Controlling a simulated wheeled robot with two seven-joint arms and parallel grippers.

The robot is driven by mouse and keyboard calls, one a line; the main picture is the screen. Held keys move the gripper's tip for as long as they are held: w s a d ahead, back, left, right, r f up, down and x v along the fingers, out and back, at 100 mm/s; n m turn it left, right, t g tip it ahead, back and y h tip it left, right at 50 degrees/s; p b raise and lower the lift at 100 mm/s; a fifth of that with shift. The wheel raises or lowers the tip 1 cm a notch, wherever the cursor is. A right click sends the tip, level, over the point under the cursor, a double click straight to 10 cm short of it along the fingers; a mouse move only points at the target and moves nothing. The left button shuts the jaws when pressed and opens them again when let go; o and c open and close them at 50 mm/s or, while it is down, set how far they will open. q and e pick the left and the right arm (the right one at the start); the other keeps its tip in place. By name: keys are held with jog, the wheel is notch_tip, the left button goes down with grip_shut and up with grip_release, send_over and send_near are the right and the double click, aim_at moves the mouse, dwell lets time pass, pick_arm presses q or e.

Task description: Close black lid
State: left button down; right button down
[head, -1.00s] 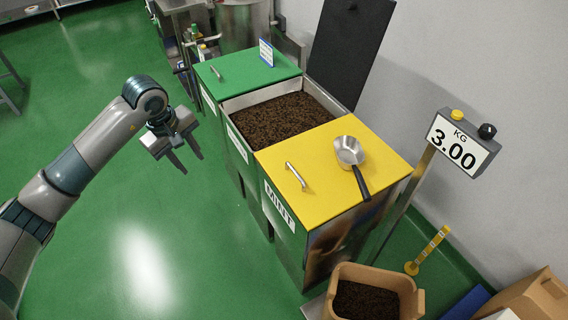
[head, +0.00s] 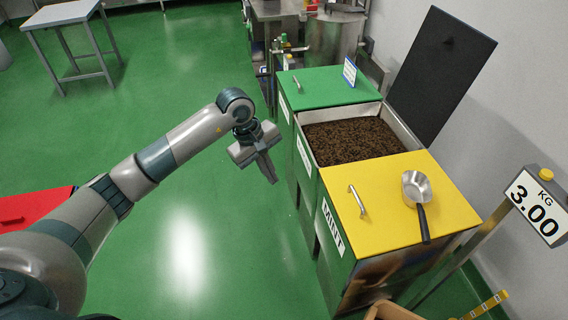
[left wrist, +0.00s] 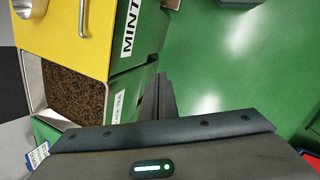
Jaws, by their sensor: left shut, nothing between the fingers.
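The black lid (head: 440,75) stands raised and leans back toward the wall behind the middle bin. The middle bin (head: 314,157) is uncovered and full of dark loose tea (head: 352,140), which also shows in the left wrist view (left wrist: 75,88). My left gripper (head: 268,170) is shut and empty. It hangs over the green floor, left of the bins and apart from them. The lid's hinge edge is partly hidden behind the bin rim. My right gripper is not seen.
A green lid (head: 320,90) covers the far bin and a yellow lid (head: 400,200) covers the near one. A metal scoop (head: 416,188) lies on the yellow lid. A scale display (head: 538,207) stands at the right. The floor left of the bins is clear.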

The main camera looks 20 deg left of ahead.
pick_arm(q)
jog(key=s+d+f+n+t+h, duration=0.1)
jog(key=d+f+n+t+h, duration=0.1)
jog(key=d+f+n+h, duration=1.1)
jog(key=s+a+f+n+t+y, duration=0.2)
jog(key=a+f+n+t+y, duration=0.25)
jog(key=f+n, duration=0.7)
jog(key=s+a+f+n+t+y, duration=0.2)
jog(key=a+f+n+t+y, duration=0.25)
jog(key=f+n, duration=0.7)
jog(key=s+a+f+n+g+y, duration=0.2)
jog(key=s+a+f+n+y, duration=0.15)
jog(key=s+f+n, duration=0.55)
jog(key=s+a+f+n+g+y, duration=0.25)
jog(key=s+a+f+n, duration=0.35)
jog(key=s, duration=0.5)
jog(key=s+f+n+g, duration=0.2)
jog(key=s+f, duration=0.1)
jog(key=s, duration=0.7)
jog(key=s+d+f+n+g, duration=0.1)
jog(key=s+f+n+g, duration=0.1)
jog(key=s, duration=0.7)
jog(key=s+d+f+n+g+y, duration=0.1)
jog(key=s+f+n+g, duration=0.2)
jog(key=s, duration=0.7)
jog(key=shift+s+d+f+n, duration=0.2)
jog(key=shift+s+f+n, duration=0.15)
jog(key=shift+f, duration=0.55)
